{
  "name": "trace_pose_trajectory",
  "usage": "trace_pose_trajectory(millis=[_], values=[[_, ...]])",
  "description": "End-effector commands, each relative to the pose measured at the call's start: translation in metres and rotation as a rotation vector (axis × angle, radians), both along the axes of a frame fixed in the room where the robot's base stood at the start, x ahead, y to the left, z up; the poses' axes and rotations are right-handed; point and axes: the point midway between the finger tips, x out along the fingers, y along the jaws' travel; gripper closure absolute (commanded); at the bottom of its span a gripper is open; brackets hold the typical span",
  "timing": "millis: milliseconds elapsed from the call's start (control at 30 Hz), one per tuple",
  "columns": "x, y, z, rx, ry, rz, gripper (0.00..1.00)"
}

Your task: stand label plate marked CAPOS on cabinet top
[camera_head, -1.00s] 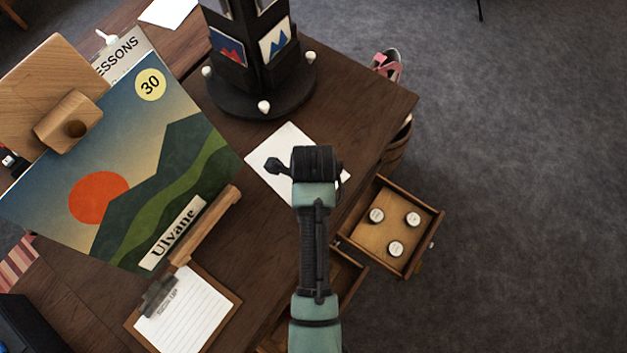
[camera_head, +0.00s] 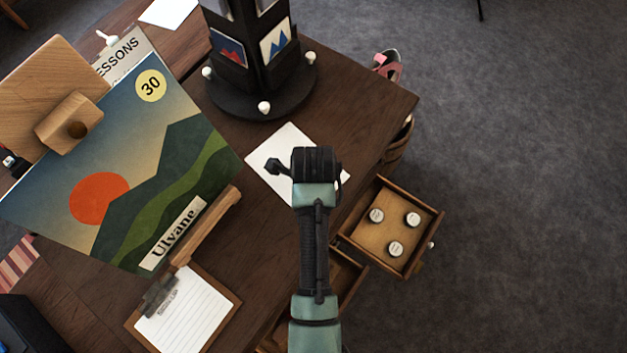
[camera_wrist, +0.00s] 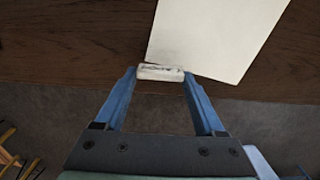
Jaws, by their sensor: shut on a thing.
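In the wrist view, my gripper (camera_wrist: 160,78) has its two blue fingers shut on a small white label plate (camera_wrist: 161,73). The plate has dark lettering on it, too small and blurred to read. It is at the front edge of the dark wooden cabinet top (camera_wrist: 70,58), beside a white sheet of paper (camera_wrist: 205,35). I cannot tell whether it touches the top. In the head view, my arm hides the fingers and plate above the cabinet top (camera_head: 365,105).
A black rotating display stand (camera_head: 262,85) is behind my arm. An easel with an "Ulvane" landscape picture (camera_head: 130,165) and a clipboard (camera_head: 185,315) are to the left. An open drawer (camera_head: 420,245) with three round white-topped items juts out at right, above grey carpet.

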Motion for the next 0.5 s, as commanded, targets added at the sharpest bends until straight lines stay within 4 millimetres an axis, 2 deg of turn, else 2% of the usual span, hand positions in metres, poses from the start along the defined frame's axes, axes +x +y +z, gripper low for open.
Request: trace_pose_trajectory(millis=[500], values=[[0.0000, 0.0000, -0.0050, 0.000, 0.000, 0.000, 0.82]])
